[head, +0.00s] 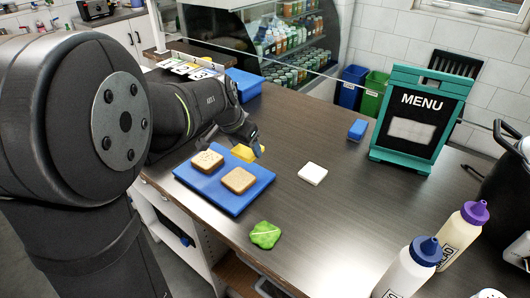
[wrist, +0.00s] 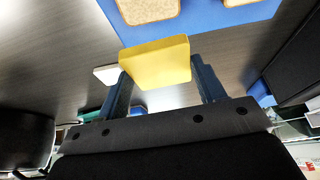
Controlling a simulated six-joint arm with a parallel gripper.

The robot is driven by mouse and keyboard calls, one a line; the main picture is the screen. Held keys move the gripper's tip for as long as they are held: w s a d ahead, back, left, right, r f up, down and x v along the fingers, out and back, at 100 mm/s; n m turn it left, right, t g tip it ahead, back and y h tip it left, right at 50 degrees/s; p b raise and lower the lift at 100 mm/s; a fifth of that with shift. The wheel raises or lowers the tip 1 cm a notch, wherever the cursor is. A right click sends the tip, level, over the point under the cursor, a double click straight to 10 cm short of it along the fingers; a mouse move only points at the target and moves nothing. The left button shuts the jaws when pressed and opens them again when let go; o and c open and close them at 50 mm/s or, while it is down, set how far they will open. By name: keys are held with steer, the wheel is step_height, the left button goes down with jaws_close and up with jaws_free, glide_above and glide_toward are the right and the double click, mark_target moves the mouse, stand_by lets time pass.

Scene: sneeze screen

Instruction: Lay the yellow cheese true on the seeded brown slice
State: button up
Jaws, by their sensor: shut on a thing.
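My gripper (head: 252,146) is shut on the yellow cheese (head: 243,154), holding it by the back edge of the blue board. In the wrist view the square cheese (wrist: 155,62) sits between the two finger ends. The brown slice (head: 238,181) lies on the front right of the board; its top looks speckled in the wrist view (wrist: 147,10). A paler slice (head: 207,160) with a mark on top lies behind it to the left. The cheese is apart from both slices in the picture; its exact height is hard to tell.
The blue board (head: 215,199) lies on the dark counter. A white square (head: 312,173) lies right of it and green lettuce (head: 265,235) in front. A blue block (head: 357,130), the menu stand (head: 418,120) and two bottles (head: 408,270) stand farther right.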

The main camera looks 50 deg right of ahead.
glide_above(208, 158)
steer(key=a, duration=0.1)
steer(key=shift+w+a+f, duration=0.1)
steer(key=shift+a+f, duration=0.05)
steer(key=shift+f, duration=2.4)
steer(key=shift+f, duration=0.6)
steer(key=o, duration=1.1)
steer(key=shift+c, duration=0.2)
steer(key=v, duration=1.7)
steer(key=shift+r, duration=0.25)
